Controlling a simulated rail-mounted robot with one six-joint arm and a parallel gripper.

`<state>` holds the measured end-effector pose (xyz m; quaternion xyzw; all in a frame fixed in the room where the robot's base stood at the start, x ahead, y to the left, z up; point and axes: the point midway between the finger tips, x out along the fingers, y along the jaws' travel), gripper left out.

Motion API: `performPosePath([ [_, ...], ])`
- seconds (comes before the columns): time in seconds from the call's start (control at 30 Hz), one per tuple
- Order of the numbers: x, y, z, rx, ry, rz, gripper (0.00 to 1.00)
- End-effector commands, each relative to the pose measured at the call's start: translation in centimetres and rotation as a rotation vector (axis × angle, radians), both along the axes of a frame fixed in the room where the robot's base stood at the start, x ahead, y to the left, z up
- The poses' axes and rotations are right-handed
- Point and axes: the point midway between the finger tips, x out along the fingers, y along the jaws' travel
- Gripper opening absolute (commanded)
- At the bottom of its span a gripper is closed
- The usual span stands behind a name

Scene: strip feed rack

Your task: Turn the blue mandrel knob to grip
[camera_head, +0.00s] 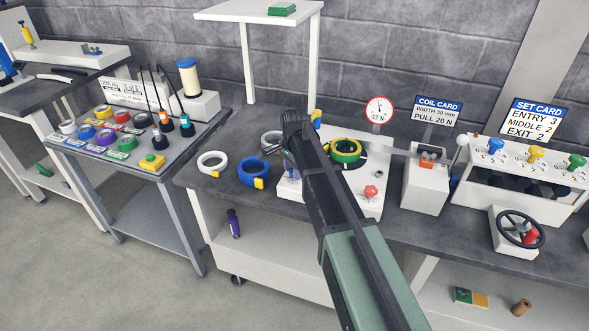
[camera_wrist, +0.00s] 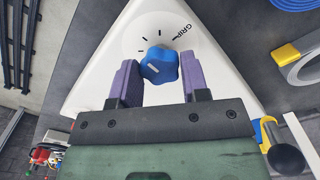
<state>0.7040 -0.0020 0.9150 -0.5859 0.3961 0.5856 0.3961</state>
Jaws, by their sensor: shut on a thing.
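The blue mandrel knob (camera_wrist: 160,58) sits on a white dial face in the wrist view, with tick marks around it. The word GRIP (camera_wrist: 183,33) is printed at the dial's upper right. A short pale mark shows on the knob, but I cannot tell which tick it points to. My gripper (camera_wrist: 157,66) is shut on the knob, with one purple finger on each side. In the head view my gripper (camera_head: 290,165) is mostly hidden behind my arm, and the knob is hidden there.
A green and yellow coil (camera_head: 343,150) sits on the white unit (camera_head: 369,206) beside my arm. A red knob (camera_head: 371,192) is at its front. White (camera_head: 212,162) and blue (camera_head: 253,168) coils lie on the bench to the left. The feed box with a handwheel (camera_head: 520,229) stands right.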

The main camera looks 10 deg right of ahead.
Motion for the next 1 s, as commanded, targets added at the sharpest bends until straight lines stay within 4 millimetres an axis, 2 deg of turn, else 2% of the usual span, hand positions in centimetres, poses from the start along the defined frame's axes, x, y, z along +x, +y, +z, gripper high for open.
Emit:
performPosePath([
  [0.6, 0.01, 0.01, -0.02, 0.001, 0.001, -0.579, 0.18],
  [1.0, 0.03, 0.00, -0.02, 0.001, 0.001, -0.861, 0.18],
])
